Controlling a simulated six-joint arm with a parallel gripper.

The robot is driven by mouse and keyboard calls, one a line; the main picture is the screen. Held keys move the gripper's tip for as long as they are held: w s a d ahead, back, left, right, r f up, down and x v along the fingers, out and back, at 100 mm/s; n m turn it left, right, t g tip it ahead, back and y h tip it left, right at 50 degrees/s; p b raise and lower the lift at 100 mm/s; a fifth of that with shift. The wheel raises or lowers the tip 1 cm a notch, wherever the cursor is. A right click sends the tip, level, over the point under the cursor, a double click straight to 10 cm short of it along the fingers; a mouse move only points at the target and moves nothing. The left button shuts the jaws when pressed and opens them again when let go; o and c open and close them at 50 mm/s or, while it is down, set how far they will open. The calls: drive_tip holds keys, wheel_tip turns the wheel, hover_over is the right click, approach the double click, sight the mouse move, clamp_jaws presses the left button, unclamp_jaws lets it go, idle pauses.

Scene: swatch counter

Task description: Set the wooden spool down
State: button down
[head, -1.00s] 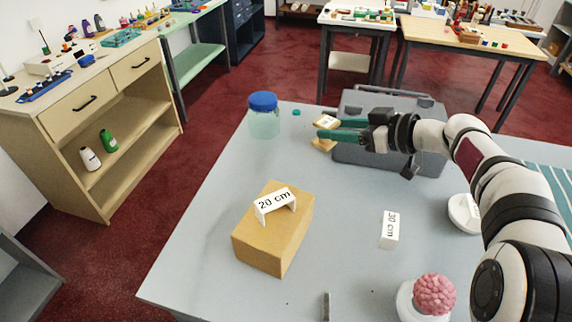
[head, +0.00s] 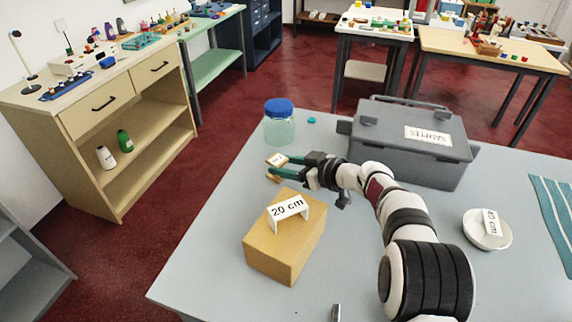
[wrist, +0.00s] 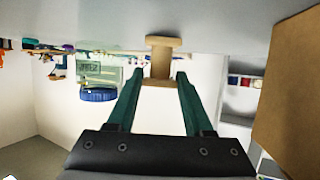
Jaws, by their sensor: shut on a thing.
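The wooden spool (head: 276,160) is pale, with two square-looking end flanges, and sits between the green fingertips of my gripper (head: 284,168). In the wrist view the spool (wrist: 159,66) shows between the two fingers, and its far flange stands out past the tips. My gripper is shut on it, over the left part of the grey table (head: 222,222), behind the tan box. I cannot tell whether the spool touches the table.
The tan box (head: 297,250) with a "20 cm" sign (head: 288,207) stands just in front of the gripper. A blue-lidded jar (head: 280,128) and a small teal cap (head: 311,120) are behind. A grey case (head: 410,150) stands behind the arm; a white dish (head: 482,240) is at right.

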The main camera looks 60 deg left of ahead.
drive_tip(key=shift+f, duration=0.1)
drive_tip(key=shift+c, duration=1.5)
unclamp_jaws()
